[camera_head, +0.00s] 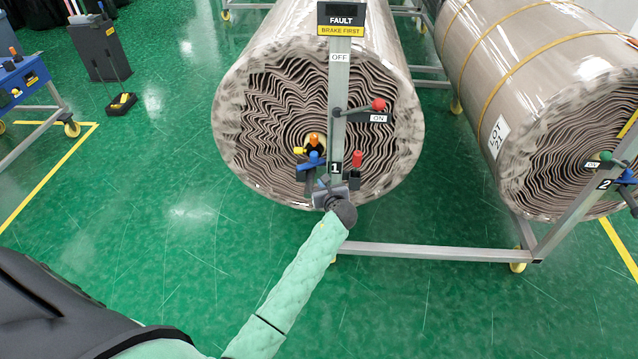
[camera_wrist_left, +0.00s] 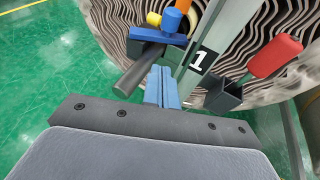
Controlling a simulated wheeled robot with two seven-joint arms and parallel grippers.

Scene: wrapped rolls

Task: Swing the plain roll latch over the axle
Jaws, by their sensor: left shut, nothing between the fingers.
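The plain roll (camera_head: 235,120), without straps, lies end-on behind a grey upright marked 1 (camera_head: 339,100). A blue latch-like bar (camera_head: 312,162) sits left of the upright at the roll's core, below an orange knob (camera_head: 314,140); the bar also shows in the left wrist view (camera_wrist_left: 145,35). A dark grey rod (camera_wrist_left: 135,72) sticks out below it; I cannot tell whether it is the axle. My left gripper (camera_head: 326,181) is shut and empty, its blue fingers (camera_wrist_left: 162,87) just below the bar, close to the rod and upright. My right gripper is out of view.
Right of the upright, a red handle (camera_head: 357,158) sits in a dark bracket (camera_wrist_left: 223,97). A red-knobbed lever (camera_head: 378,104) stands above it. The FAULT, BRAKE FIRST sign (camera_head: 341,19) tops the upright. A strapped roll (camera_head: 500,60) stands at right.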

